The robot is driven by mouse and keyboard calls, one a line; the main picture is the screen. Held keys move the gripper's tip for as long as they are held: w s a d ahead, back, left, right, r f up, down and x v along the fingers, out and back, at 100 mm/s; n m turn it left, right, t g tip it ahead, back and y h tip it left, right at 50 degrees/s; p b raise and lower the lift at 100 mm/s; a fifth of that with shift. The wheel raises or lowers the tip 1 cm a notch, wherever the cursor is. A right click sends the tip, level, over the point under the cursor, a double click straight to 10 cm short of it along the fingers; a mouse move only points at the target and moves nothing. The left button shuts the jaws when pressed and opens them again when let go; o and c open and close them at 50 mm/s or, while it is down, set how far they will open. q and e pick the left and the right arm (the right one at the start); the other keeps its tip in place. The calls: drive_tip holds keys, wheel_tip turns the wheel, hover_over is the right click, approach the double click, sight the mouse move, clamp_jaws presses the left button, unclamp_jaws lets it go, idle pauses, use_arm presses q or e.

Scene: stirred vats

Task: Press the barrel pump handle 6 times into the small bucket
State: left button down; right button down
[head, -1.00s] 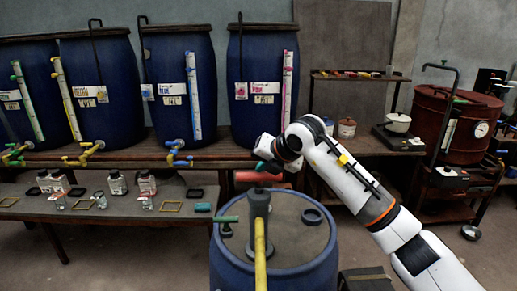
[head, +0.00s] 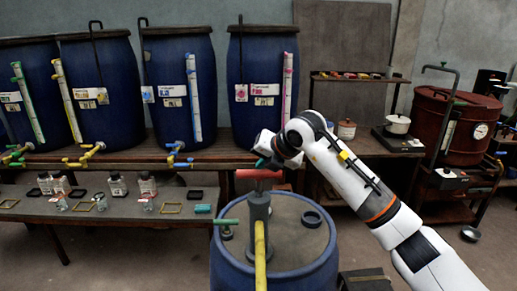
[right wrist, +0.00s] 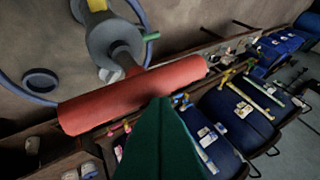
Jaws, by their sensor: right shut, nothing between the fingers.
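The red pump handle (head: 259,174) is a short horizontal bar on top of the grey pump (head: 259,207). The pump stands on the lid of a blue barrel (head: 325,262), with a yellow pipe (head: 260,262) running toward me. My right gripper (head: 265,163) is shut and empty, with its fingertips just above the handle. In the right wrist view the green fingers (right wrist: 160,125) overlap the edge of the red handle (right wrist: 120,98); I cannot tell whether they touch it. I cannot make out the small bucket. My left gripper is out of view.
A dark ring (head: 312,219) lies on the barrel lid. A low table (head: 100,213) with small bottles and frames stands at left. Large blue vats (head: 180,85) line the back bench. A rusty red vat (head: 455,125) stands at right.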

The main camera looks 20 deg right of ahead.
sight(263, 172)
drive_tip(key=shift+w+d+r+p, duration=0.15)
drive_tip(key=shift+r+p, duration=1.1)
drive_tip(key=shift+r, duration=1.05)
drive_tip(key=shift+r+p, duration=1.75)
drive_tip(key=shift+r, duration=1.2)
